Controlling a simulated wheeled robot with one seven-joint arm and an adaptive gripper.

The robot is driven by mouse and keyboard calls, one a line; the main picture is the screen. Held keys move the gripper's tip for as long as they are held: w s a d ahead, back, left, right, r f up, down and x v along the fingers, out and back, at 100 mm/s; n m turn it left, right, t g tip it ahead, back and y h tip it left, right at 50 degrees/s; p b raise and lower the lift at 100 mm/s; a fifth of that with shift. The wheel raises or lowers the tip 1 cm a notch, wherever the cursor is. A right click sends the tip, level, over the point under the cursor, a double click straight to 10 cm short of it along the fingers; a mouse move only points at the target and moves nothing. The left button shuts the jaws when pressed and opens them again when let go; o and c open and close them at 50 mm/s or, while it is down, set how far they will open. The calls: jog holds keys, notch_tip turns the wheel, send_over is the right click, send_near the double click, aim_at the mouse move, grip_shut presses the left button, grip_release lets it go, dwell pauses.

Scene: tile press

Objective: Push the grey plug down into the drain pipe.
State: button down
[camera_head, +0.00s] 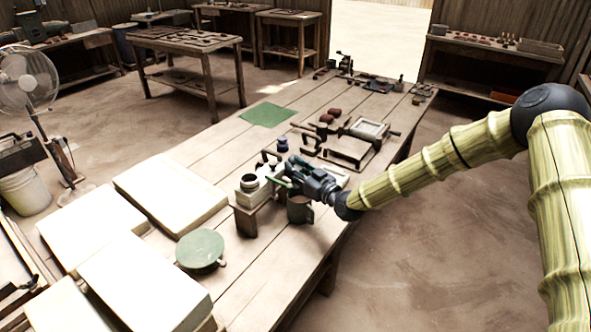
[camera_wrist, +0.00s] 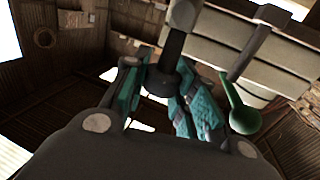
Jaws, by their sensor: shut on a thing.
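In the head view my gripper (camera_head: 283,177) reaches in from the right, low over the long wooden table. In the wrist view its teal fingers (camera_wrist: 165,88) are shut around a dark, rod-like piece (camera_wrist: 168,58) with a paler grey upper end. I cannot tell whether this piece is the grey plug. A pale block with a short dark-rimmed pipe (camera_head: 249,182) stands just left of my gripper on a small wooden stand (camera_head: 243,217); it may be the drain pipe. The inside of its opening is too small to read.
A grey-green mug (camera_head: 300,210) stands just below my gripper. A framed press (camera_head: 350,150) stands behind. A green spoon-shaped thing (camera_wrist: 243,115) shows beside my right finger.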

jog(key=shift+f+b, duration=1.25)
jog(key=shift+f, duration=0.05)
jog(key=c, duration=1.1)
grip_release()
jog(key=v, duration=1.2)
